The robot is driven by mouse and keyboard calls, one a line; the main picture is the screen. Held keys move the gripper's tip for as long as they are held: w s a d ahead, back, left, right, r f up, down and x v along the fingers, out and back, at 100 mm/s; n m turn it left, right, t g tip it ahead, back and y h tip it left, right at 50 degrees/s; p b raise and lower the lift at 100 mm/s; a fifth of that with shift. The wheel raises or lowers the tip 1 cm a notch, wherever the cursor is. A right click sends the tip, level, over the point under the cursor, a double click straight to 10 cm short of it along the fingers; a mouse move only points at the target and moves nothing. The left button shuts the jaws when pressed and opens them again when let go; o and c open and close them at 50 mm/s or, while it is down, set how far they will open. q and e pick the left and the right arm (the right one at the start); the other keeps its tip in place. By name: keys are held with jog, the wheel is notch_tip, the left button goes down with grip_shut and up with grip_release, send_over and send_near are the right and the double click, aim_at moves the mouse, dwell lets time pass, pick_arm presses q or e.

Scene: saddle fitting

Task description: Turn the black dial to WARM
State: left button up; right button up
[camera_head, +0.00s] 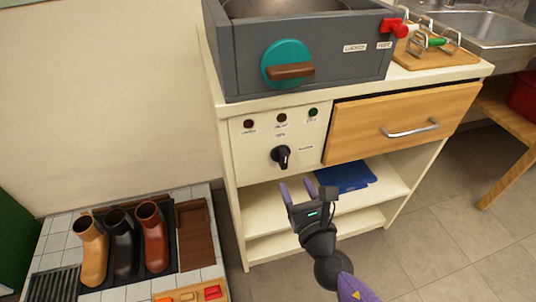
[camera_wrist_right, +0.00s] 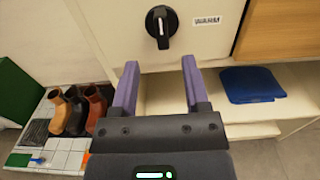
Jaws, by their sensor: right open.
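The black dial (camera_head: 281,157) sits on the cream front panel of the cabinet, below a row of three small coloured lamps (camera_head: 281,118). My left gripper is not in view.
A grey unit with a teal knob (camera_head: 287,65) stands on the cabinet. A wooden drawer (camera_head: 400,122) is right of the panel. A blue folded item (camera_head: 345,176) lies on the shelf. Boots (camera_head: 123,243) stand at lower left. Space before the dial is clear.

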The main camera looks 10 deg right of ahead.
aim_at(285, 162)
jog(key=w+b, duration=0.1)
jog(key=w, duration=0.7)
grip_shut()
